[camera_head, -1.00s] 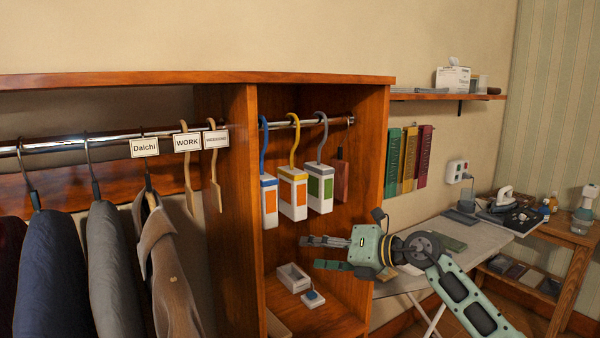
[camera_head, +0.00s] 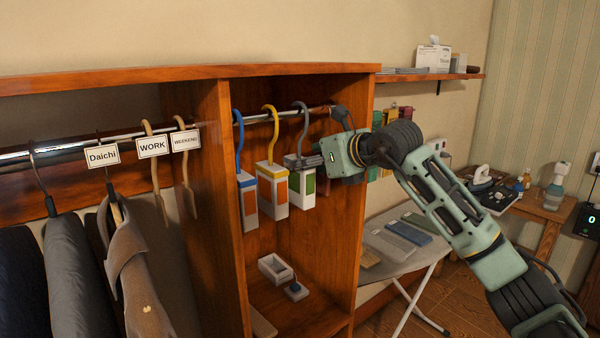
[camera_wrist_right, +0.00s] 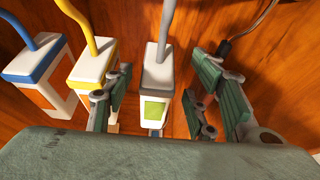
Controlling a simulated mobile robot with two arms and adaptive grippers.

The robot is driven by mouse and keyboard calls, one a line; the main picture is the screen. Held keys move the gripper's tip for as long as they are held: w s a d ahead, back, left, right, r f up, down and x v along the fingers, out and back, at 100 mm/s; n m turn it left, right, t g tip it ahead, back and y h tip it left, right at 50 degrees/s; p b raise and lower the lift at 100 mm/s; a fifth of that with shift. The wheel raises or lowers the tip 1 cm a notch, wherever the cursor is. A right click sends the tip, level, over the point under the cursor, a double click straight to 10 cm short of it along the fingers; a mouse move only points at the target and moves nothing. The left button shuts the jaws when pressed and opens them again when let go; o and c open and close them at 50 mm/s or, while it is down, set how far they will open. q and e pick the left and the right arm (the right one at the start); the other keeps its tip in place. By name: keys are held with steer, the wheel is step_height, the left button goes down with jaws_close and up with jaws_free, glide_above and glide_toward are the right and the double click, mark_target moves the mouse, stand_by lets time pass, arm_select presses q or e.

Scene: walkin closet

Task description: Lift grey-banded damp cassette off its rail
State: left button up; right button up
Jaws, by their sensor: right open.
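The grey-banded cassette (camera_head: 302,187) hangs by its grey hook from the short rail (camera_head: 257,118) in the right cubby, with a green panel on its front. My right gripper (camera_head: 318,163) is at its top, covering part of it. In the right wrist view the cassette (camera_wrist_right: 156,82) stands between the two open fingers of the gripper (camera_wrist_right: 160,98), with gaps at both sides. The yellow-banded cassette (camera_head: 272,188) and the blue-banded cassette (camera_head: 247,201) hang to its left. In the wrist view the left finger is close to the yellow-banded one. My left gripper is out of view.
The cubby's right wall (camera_head: 357,200) is close beside my gripper. A white open box (camera_head: 275,268) and a small blue-topped item (camera_head: 296,291) sit on the cubby floor. Clothes hang at left; an ironing board (camera_head: 390,262) stands at right.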

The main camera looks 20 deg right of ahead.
steer(key=p+x, duration=0.1)
steer(key=x, duration=0.3)
steer(key=shift+w+a+p, duration=0.1)
steer(key=shift+a+p, duration=0.05)
steer(key=shift+p, duration=0.15)
steer(key=shift+f, duration=0.15)
steer(key=shift+c, duration=0.8)
steer(key=c, duration=0.7)
jaws_close()
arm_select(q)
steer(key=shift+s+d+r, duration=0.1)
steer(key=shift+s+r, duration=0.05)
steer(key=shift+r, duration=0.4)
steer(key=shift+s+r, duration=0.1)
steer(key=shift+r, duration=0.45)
